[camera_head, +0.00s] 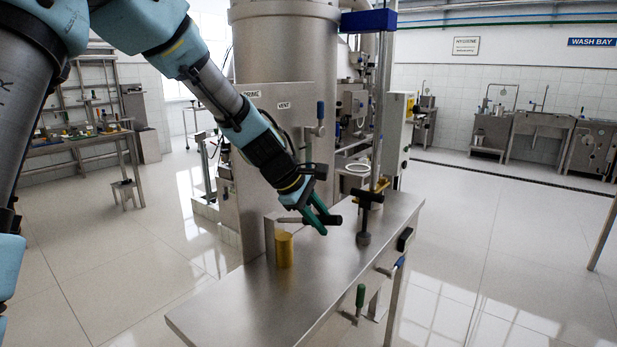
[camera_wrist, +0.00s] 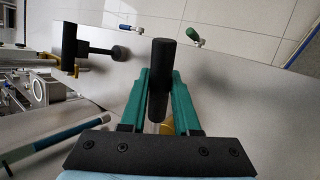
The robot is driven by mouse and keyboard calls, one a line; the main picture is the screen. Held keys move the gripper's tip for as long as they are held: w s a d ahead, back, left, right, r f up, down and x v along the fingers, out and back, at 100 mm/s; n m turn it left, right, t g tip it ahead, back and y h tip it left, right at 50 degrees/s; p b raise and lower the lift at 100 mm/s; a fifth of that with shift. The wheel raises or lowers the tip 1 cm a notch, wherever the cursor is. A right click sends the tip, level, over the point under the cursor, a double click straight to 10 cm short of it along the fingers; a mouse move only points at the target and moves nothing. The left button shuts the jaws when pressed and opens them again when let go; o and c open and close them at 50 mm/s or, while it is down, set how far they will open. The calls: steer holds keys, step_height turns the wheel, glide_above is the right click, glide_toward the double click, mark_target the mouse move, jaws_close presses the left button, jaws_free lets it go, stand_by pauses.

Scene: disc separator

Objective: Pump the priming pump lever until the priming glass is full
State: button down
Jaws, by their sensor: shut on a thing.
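The priming pump lever ends in a black cylindrical grip (camera_head: 335,220), just above the steel bench.
The steel bench top (camera_head: 225,308) is clear at the front left. A black T-handled tool (camera_head: 367,210) stands to the right of my gripper. A green-handled valve (camera_head: 360,298) sticks out at the bench's right edge. A tall steel vessel (camera_head: 285,45) rises behind.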

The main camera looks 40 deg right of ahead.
steer(key=shift+s+d+f+m+t+y+p, duration=0.1)
steer(key=shift+f+m+t+y+p, duration=0.15)
steer(key=shift+f+t+p, duration=0.85)
steer(key=shift+s+f+m+t+y+p, duration=0.1)
steer(key=shift+f+m+t+y+p, duration=0.3)
steer(key=shift+f, duration=1.2)
steer(key=shift+s+d+f+m+t+y+p, duration=0.1)
steer(key=shift+f+m+t+p, duration=0.05)
steer(key=shift+f+t+p, duration=1)
steer(key=shift+f+b, duration=0.15)
steer(key=shift+b, duration=0.25)
steer(key=shift+w+a+r+n+g+h+b, duration=0.1)
steer(key=shift+w+r+n+g+h+b, duration=0.35)
steer(key=shift+r+g, duration=0.95)
steer(key=shift+a+r+n+g+h+b, duration=0.15)
steer(key=shift+r+g+b, duration=0.7)
steer(key=shift+r, duration=1.2)
steer(key=shift+w+d+r+n+g+h+b, duration=0.1)
steer(key=shift+w+r+n+g+h+b, duration=0.3)
steer(key=shift+r+g, duration=1)
steer(key=shift+s+r, duration=0.15)
steer(key=shift+r, duration=0.15)
jaws_free()
steer(key=shift+a+f+t, duration=0.15)
steer(key=shift+t, duration=0.15)
